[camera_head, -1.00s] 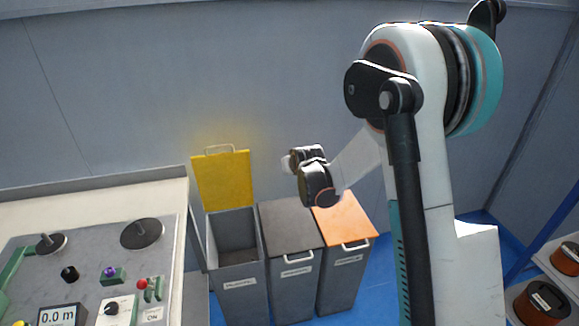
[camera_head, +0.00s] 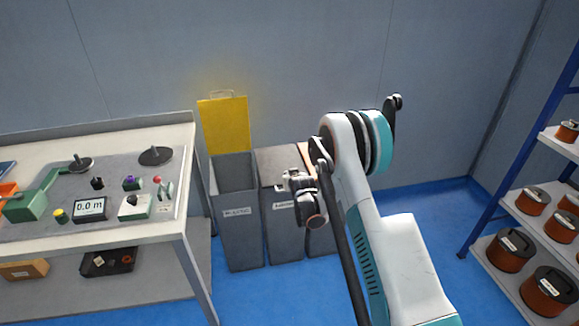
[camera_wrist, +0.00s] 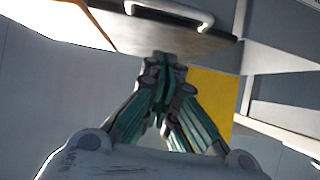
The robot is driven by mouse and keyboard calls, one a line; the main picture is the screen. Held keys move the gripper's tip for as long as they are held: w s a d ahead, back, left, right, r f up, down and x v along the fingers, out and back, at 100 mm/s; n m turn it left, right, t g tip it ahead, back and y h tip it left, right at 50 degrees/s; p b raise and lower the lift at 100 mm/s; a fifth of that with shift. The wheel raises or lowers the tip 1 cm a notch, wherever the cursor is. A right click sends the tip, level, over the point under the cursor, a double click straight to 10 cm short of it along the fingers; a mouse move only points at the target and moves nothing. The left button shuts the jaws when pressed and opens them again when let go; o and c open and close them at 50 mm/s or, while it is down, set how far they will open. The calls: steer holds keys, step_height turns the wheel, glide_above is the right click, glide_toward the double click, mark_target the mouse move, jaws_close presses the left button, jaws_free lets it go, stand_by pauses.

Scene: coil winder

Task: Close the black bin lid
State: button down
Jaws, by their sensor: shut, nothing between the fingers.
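The black lid (camera_head: 277,160) lies flat on the middle bin (camera_head: 283,228) in the head view, partly hidden by my arm. In the wrist view a dark lid (camera_wrist: 125,40) with a pale handle (camera_wrist: 170,14) shows at the top. My gripper (camera_head: 283,187) is in front of the middle bin in the head view. In the wrist view my gripper (camera_wrist: 162,66) is shut and empty, its fingertips close to the dark lid's edge; whether they touch cannot be told.
The left bin (camera_head: 238,235) has its yellow lid (camera_head: 225,124) raised against the wall. The right bin is mostly hidden behind my arm. A workbench (camera_head: 182,230) stands at left, and a shelf with spools (camera_head: 510,252) at right. Blue floor between is clear.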

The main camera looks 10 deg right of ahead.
step_height(320, 180, down, 8)
steer(key=shift+s, duration=0.45)
steer(key=shift+r, duration=0.1)
